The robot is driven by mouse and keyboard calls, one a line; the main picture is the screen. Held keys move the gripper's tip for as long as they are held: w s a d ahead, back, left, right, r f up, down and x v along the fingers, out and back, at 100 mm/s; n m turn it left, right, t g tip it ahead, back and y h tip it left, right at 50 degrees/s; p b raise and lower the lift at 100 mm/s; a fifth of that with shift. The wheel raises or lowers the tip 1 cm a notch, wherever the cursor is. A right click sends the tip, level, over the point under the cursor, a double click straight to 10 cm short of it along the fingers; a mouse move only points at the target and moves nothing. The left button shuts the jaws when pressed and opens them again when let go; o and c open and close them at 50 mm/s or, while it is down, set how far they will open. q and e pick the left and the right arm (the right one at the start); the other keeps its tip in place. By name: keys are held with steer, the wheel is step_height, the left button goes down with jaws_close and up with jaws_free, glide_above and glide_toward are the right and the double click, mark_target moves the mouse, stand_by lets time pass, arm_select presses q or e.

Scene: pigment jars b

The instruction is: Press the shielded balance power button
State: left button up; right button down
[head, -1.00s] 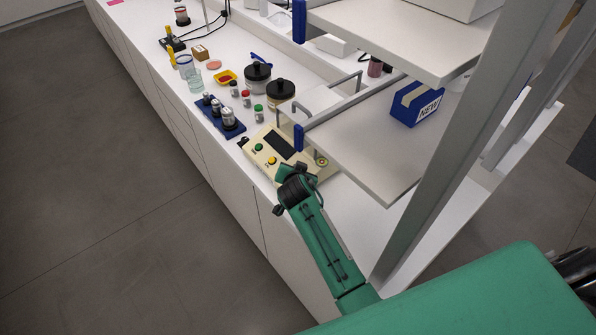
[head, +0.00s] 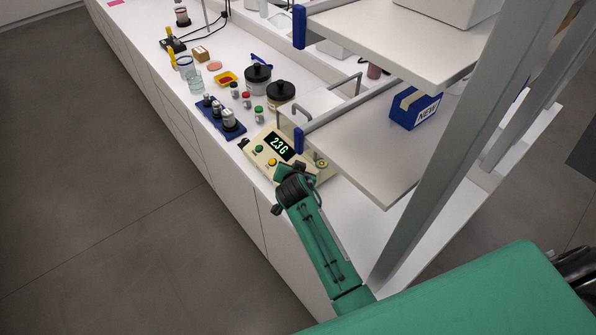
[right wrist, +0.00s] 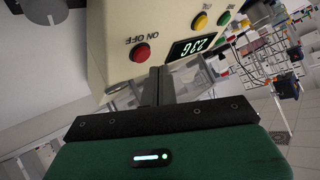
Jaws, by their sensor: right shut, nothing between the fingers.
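The balance (head: 265,155) is a beige box at the bench's front edge, with a lit display (head: 279,146) reading 236 and green and orange buttons. In the right wrist view its casing (right wrist: 108,62) fills the upper middle. A red button (right wrist: 139,53) marked ON OFF sits on its side, and the lit display (right wrist: 190,46) shows upside down. My right gripper (right wrist: 160,72) is shut and empty. Its fingertips are at the casing beside the red button; I cannot tell whether they touch. In the head view my wrist hides the fingertips and the red button. My left gripper is not in view.
A white shelf (head: 370,165) overhangs close to the right of the balance, carrying a blue NEW box (head: 415,107). Black-lidded jars (head: 281,92), small bottles and a blue rack (head: 238,130) stand beyond the balance. The floor left of the bench is clear.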

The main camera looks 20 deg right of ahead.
steer(key=r+p, duration=0.1)
steer(key=a+r+p, duration=0.1)
steer(key=r, duration=0.1)
steer(key=shift+s, duration=0.2)
steer(key=r+p, duration=0.1)
steer(key=a+r, duration=0.1)
steer(key=shift+s+r+p, duration=0.2)
steer(key=shift+r+p, duration=0.1)
steer(key=shift+p, duration=0.1)
stand_by(0.6)
